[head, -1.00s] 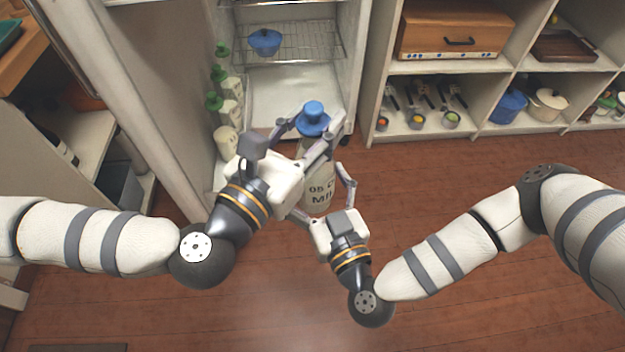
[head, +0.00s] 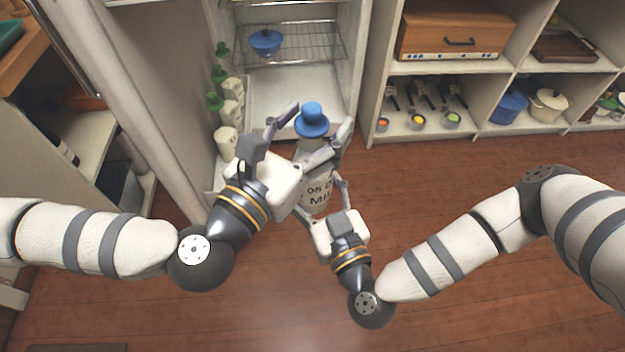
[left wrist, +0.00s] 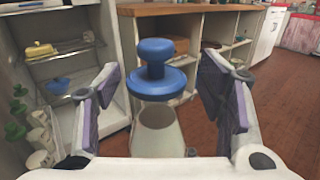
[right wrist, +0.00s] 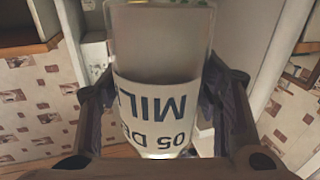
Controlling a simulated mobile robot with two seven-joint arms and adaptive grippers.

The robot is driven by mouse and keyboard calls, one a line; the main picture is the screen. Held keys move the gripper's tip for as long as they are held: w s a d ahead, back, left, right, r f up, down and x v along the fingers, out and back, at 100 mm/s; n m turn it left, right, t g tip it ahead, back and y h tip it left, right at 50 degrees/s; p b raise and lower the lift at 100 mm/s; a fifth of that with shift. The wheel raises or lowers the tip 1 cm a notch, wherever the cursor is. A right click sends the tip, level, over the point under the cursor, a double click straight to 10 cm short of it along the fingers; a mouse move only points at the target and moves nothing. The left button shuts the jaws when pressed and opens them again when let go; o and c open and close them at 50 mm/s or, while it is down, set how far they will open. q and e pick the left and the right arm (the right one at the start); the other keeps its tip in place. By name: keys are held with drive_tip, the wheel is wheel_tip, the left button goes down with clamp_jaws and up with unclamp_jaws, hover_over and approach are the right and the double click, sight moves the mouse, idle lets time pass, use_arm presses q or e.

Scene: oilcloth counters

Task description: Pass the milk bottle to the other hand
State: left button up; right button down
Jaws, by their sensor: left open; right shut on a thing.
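The milk bottle (head: 318,190) is clear with a blue cap (head: 312,120) and a white label with dark letters. It is held in the air in front of the open fridge. My right gripper (right wrist: 160,105) is shut around the labelled lower body. My left gripper (head: 312,128) is open, its two fingers spread on either side of the bottle's upper part. In the left wrist view the cap (left wrist: 156,70) and neck stand between the purple-padded fingers, with a gap on each side. Part of the bottle is hidden behind my left gripper in the head view.
The open fridge holds a wire rack (head: 300,45) with a blue pot (head: 265,42). Several green-capped bottles (head: 218,102) stand in its door at left. White shelves (head: 470,66) with cookware stand at right. The wooden floor in front is clear.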

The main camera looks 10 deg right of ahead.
use_arm(q)
drive_tip(key=v, duration=0.7)
use_arm(e)
drive_tip(key=shift+r, duration=0.1)
use_arm(q)
wheel_tip(320, 180, down, 12)
drive_tip(key=s+a+m+g+y, duration=0.2)
drive_tip(key=a+m+g, duration=0.1)
drive_tip(key=m, duration=0.8)
drive_tip(key=s+f+m+g+y, duration=0.1)
drive_tip(key=s+f+m+g, duration=0.7)
drive_tip(key=s, duration=0.5)
drive_tip(key=s+a+f+m+g+y, duration=0.1)
drive_tip(key=s+a+f+m+y, duration=0.1)
drive_tip(key=a, duration=0.4)
drive_tip(key=s+a+f+m+g+y, duration=0.2)
drive_tip(key=s+a+m+y, duration=0.1)
drive_tip(key=s+a, duration=0.3)
drive_tip(key=s+a+f+m+g+y, duration=0.2)
drive_tip(key=s+a+m+y, duration=0.1)
drive_tip(key=a, duration=0.4)
drive_tip(key=shift+s+a+f+m+y, duration=0.3)
drive_tip(key=shift+s+a+f, duration=0.05)
drive_tip(key=shift+s, duration=0.05)
drive_tip(key=shift+c, duration=0.3)
